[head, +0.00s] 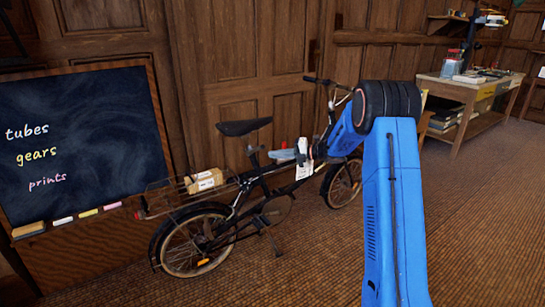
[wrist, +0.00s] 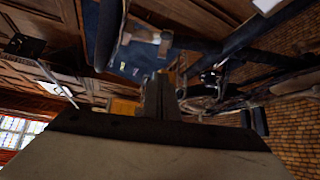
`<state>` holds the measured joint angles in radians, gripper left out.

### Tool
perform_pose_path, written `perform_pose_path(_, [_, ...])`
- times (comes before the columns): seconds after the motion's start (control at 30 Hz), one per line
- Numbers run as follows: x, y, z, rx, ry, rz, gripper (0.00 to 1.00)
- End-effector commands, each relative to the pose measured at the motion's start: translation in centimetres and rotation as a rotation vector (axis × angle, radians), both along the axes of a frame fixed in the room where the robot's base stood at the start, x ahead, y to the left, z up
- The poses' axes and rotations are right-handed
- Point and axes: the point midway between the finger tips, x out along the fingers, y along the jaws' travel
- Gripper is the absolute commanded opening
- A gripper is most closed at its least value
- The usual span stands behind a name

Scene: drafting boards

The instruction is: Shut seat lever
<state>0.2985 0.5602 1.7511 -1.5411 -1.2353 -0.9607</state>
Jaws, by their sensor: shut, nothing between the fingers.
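The black folding bicycle (head: 262,190) stands upright on the floor, with its saddle (head: 243,127) raised on a seat post (head: 253,152). The seat lever is too small and dark to make out in either view. My gripper (head: 275,154) is at the end of the blue arm, just right of the seat post and below saddle height. In the wrist view its fingers (wrist: 160,92) are together and empty. A dark part, seemingly the saddle (wrist: 107,35), hangs close by the fingers there. Whether the fingers touch the bicycle cannot be told.
A rear rack (head: 165,195) carries a small box (head: 203,181). A blackboard (head: 85,130) leans behind the rear wheel, with chalks on its ledge. Wood panelling closes the back. A workbench (head: 470,88) stands far right. The floor at right is clear.

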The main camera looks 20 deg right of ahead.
Motion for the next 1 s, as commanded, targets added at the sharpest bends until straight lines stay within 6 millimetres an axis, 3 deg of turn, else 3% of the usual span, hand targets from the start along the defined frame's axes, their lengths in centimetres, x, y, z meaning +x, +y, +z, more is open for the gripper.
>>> perform_pose_path(0.43, [-2.0, -6.3, 1.8, 0.000, -0.001, -0.002, 0.00])
perform_pose_path(1.0, [-2.1, -6.7, 2.0, 0.000, -0.001, -0.004, 0.00])
